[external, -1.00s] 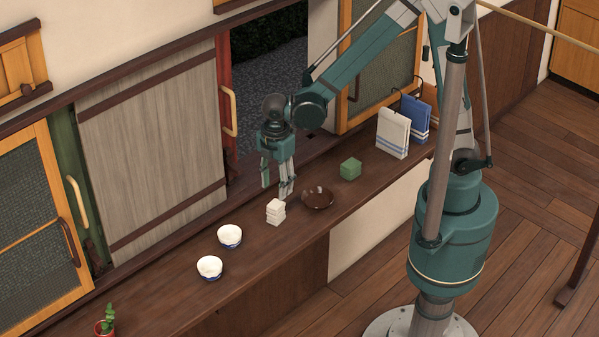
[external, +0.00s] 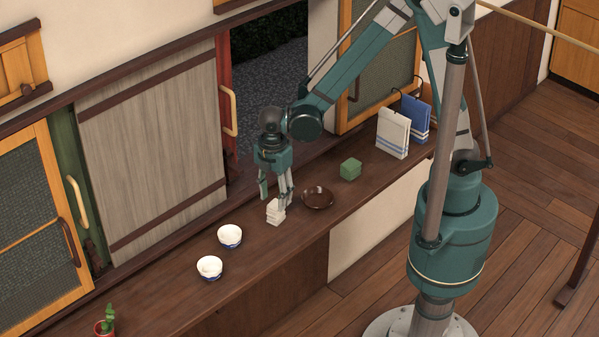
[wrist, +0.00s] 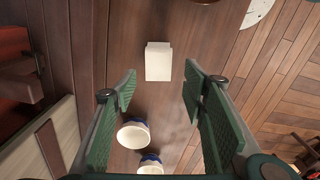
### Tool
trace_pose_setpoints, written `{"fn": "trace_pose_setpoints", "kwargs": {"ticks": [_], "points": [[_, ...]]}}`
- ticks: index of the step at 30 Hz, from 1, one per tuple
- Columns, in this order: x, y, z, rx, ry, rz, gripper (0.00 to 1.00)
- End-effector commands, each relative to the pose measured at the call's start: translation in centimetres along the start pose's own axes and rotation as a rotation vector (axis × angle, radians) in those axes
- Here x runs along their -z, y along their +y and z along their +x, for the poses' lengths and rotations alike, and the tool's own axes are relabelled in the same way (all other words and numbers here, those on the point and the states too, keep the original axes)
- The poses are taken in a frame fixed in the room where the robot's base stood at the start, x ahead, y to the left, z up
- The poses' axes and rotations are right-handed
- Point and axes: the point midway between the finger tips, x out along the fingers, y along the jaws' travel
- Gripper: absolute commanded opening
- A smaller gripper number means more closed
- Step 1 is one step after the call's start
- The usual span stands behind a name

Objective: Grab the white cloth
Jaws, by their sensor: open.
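The white cloth (external: 275,212) looks like a small folded stack on the dark wooden counter, left of a brown dish. In the wrist view the white cloth (wrist: 158,62) shows whole, slightly beyond the fingertips and roughly centred between them. My gripper (external: 276,194) is open and points down just above and behind the cloth, with one finger overlapping its right edge in the external view. In the wrist view my gripper (wrist: 161,88) has nothing between its fingers. Whether a finger touches the cloth I cannot tell.
The brown dish (external: 318,198) and a green folded stack (external: 350,169) are right of the cloth. Two white bowls (external: 230,236) (external: 209,267) stand to the left. A white towel (external: 392,134) and a blue towel (external: 416,117) hang at the counter's far right.

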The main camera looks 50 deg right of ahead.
Motion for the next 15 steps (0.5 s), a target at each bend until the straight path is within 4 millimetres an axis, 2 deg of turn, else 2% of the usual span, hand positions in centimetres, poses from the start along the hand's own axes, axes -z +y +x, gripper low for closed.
{"fn": "trace_pose_setpoints", "kwargs": {"ticks": [15], "points": [[0.00,0.04,0.64,0.000,0.000,0.000,0.43]]}}
